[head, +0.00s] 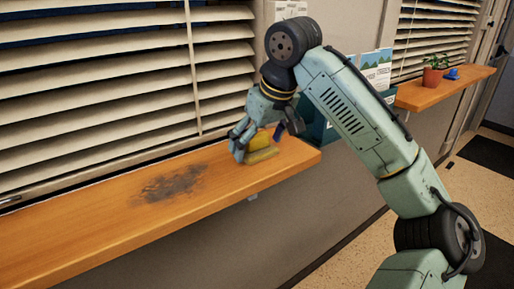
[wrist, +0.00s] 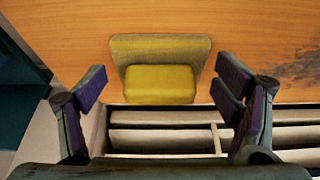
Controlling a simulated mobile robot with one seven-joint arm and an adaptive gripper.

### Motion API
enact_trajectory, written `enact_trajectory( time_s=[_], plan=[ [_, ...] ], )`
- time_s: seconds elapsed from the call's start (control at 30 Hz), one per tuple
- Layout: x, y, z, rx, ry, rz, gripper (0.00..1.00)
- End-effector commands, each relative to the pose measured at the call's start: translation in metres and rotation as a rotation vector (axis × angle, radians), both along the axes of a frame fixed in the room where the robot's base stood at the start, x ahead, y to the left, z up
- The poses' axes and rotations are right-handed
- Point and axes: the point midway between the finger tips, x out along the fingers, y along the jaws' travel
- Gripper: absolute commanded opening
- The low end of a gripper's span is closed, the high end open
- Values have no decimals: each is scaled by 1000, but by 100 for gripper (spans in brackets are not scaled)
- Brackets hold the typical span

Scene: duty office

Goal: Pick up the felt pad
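The felt pad (head: 262,156) lies on the orange wooden ledge (head: 75,229), near its right end. It has a yellow raised block on a wider olive-tan base. In the wrist view the felt pad (wrist: 160,84) shows whole between my fingers. My gripper (head: 260,141) is over the pad, and its fingers partly cover it in the head view. In the wrist view my gripper (wrist: 162,87) is open, one finger on each side of the pad, with gaps visible on both sides. I cannot tell the exact height of the fingertips above the ledge.
A dark smudge (head: 170,183) marks the ledge left of the pad. Window blinds (head: 90,80) stand close behind the ledge. A teal holder with leaflets (head: 377,68) is behind my arm. A potted plant (head: 434,72) and blue cup (head: 452,74) stand on a farther ledge.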

Motion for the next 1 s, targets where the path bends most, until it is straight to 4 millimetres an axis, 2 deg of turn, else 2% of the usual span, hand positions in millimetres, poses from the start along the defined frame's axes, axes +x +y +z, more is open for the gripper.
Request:
enact_trajectory(
  time_s=[0.07, 0.53, 0.83, 1.0],
  plan=[
    [0, 0, 0, 0, 0, 0, 75],
    [0, 0, 0, 0, 0, 0, 44],
    [0, 0, 1, 0, 0, 0, 42],
    [0, 1, 12, 0, -1, 2, 42]
  ],
)
